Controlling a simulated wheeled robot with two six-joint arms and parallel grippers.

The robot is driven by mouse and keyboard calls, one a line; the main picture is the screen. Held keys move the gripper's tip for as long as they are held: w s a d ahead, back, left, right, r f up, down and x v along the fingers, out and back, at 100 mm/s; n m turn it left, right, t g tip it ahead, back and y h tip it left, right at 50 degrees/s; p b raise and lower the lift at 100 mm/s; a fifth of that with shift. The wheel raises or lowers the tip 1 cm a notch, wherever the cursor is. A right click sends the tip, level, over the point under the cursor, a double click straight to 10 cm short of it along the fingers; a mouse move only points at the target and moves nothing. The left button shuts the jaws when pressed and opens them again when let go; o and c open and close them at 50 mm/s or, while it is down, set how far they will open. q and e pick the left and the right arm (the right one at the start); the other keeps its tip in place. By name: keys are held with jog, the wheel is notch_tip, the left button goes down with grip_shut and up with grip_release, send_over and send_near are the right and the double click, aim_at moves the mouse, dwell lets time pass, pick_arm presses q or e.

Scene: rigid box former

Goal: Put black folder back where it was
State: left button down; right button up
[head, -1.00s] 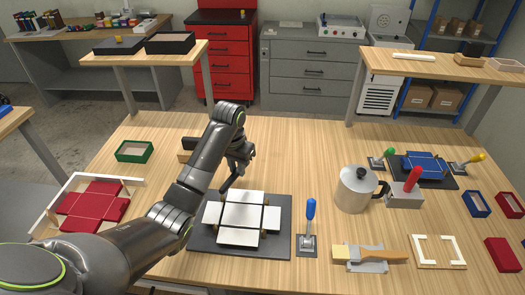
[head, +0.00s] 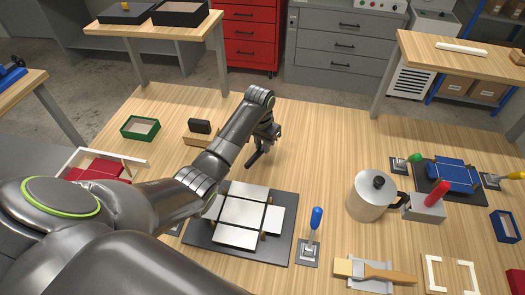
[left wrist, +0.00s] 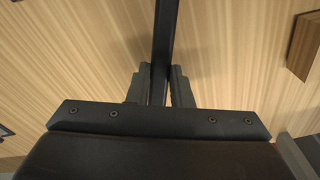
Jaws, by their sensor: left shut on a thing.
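My left gripper (head: 264,141) is shut on the black folder (head: 252,160), a thin dark bar. In the left wrist view the folder (left wrist: 166,35) runs between the two fingers (left wrist: 160,88) and out past the top edge. The gripper is over the table behind the dark mat (head: 196,236) with the white cross-shaped blank (head: 241,213). I cannot tell whether the folder touches the table. A wooden block (head: 200,139) with a black piece on it stands left of the gripper; its corner shows in the left wrist view (left wrist: 306,45). My right gripper is out of view.
A green box (head: 140,128) is at the left. A metal pot (head: 371,198), a blue-handled clamp (head: 314,232) and a brush (head: 375,272) are to the right. A red blank (head: 97,167) is partly hidden by my arm. The wood around the gripper is clear.

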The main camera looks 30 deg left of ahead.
aim_at(262, 148)
pick_arm(q)
jog(key=shift+f, duration=1.9)
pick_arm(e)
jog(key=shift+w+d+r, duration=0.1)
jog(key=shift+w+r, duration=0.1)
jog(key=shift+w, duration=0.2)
pick_arm(q)
jog(key=shift+f, duration=0.15)
jog(key=c, duration=1.3)
grip_release()
jog(key=r, duration=0.3)
jog(key=r+b, duration=0.1)
jog(key=r, duration=0.7)
jog(key=shift+s+r, duration=0.25)
jog(key=shift+s, duration=0.05)
jog(key=shift+s+r, duration=0.1)
jog(key=shift+r, duration=0.35)
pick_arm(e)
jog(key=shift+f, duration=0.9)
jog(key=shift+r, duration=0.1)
